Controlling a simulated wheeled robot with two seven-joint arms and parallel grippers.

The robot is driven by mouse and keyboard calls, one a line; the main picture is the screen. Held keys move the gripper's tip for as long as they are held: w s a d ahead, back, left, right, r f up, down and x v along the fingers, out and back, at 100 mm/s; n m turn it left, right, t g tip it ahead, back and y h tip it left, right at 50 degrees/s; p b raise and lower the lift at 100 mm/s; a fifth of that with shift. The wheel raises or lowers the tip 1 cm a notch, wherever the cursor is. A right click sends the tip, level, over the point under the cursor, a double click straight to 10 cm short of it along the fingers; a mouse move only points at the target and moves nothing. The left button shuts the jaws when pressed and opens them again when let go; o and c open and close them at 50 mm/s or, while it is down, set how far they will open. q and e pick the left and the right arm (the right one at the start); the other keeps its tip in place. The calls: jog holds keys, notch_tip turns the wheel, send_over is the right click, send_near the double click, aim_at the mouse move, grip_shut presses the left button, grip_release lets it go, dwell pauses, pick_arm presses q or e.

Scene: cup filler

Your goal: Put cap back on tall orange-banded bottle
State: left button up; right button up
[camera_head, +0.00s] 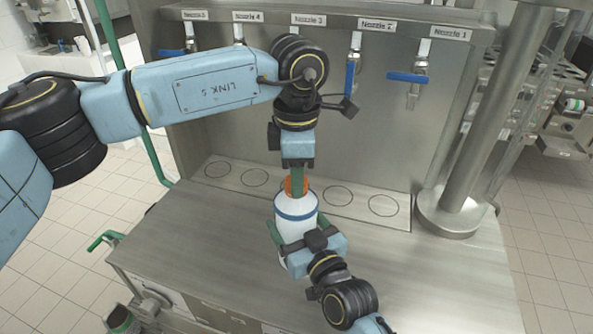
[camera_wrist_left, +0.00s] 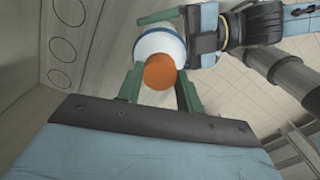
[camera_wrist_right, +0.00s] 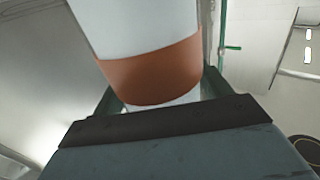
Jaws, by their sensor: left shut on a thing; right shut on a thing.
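The bottle (camera_head: 296,204) stands upright on the steel counter, white with a blue ring near its top. Its orange band (camera_wrist_right: 155,72) shows in the right wrist view. My right gripper (camera_head: 298,228) is shut around the bottle's body from the front. The orange cap (camera_wrist_left: 160,72) is between the green fingers of my left gripper (camera_wrist_left: 161,84), which is shut on it from above. In the head view the cap (camera_head: 287,185) is at the bottle's mouth, partly hidden by a finger. I cannot tell whether it is fully seated.
A row of labelled nozzles (camera_head: 413,78) with blue levers hangs on the steel panel behind. Marked circles (camera_head: 383,205) lie on the filling strip (camera_head: 232,169) below them. A thick steel post (camera_head: 478,130) stands at the right. The counter (camera_head: 180,235) is clear to the left.

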pick_arm(q)
jog(key=m, duration=1)
jog(key=shift+m, duration=0.3)
jog(key=m, duration=0.3)
jog(key=shift+m, duration=0.3)
jog(key=m, duration=0.3)
jog(key=shift+m, duration=0.4)
jog(key=m, duration=0.3)
jog(key=shift+m, duration=0.3)
jog(key=m, duration=0.3)
jog(key=shift+a+m, duration=0.1)
jog(key=shift+m, duration=0.2)
jog(key=m, duration=0.4)
jog(key=shift+m, duration=0.3)
jog(key=o, duration=1)
jog(key=shift+c, duration=0.2)
